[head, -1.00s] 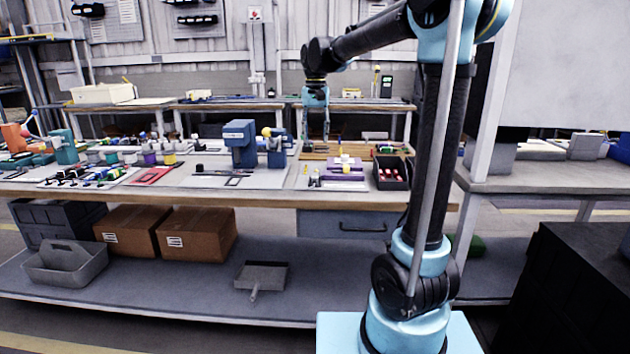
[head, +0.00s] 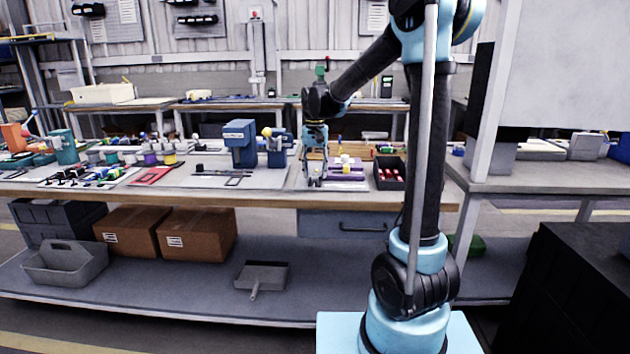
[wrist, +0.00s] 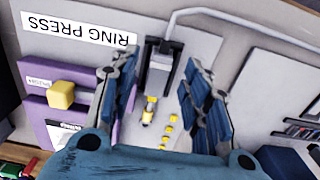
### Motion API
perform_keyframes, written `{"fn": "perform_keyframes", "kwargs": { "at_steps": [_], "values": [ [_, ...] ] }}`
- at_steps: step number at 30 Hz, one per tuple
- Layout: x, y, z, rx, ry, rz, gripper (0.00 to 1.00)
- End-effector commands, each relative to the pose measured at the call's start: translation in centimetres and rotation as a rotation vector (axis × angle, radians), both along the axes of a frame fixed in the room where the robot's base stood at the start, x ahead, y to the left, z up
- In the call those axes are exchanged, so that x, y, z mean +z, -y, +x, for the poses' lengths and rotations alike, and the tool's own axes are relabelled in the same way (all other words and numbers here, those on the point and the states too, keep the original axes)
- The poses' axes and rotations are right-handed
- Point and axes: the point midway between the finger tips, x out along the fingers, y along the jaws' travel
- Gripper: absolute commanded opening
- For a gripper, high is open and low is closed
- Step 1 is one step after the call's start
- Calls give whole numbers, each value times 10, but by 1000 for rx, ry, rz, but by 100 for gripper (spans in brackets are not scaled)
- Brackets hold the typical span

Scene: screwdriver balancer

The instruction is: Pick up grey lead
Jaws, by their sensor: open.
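A grey lead (wrist: 245,14) shows in the wrist view. It curves from near a dark grey block with a pale front (wrist: 160,75) up and off to the right. The block lies between my open fingers, beyond or level with their tips; I cannot tell the exact depth. My gripper (wrist: 161,62) is open and holds nothing. In the head view my gripper (head: 316,180) is low over the front of the bench, left of the purple fixture (head: 346,170). The lead is too small or hidden to make out there.
The purple fixture (wrist: 55,110) with a yellow knob (wrist: 61,95) stands close left of my fingers. A "RING PRESS" label (wrist: 80,25) lies on the pale panel. Several small yellow pieces (wrist: 172,119) lie below the block. A black bin (head: 390,172) stands right of the fixture.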

Motion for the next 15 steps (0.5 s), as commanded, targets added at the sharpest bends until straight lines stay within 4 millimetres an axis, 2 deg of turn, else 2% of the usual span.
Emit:
{"fn": "perform_keyframes", "kwargs": {
  "at_steps": [3, 6, 14, 15],
  "values": [
    [-15, 0, 0, 0, 0, 0, 43],
    [-21, 0, 0, 0, 0, 0, 43],
    [-23, 0, 0, 0, 0, 0, 43],
    [-23, 0, 0, 0, 0, 0, 37]
  ]
}}
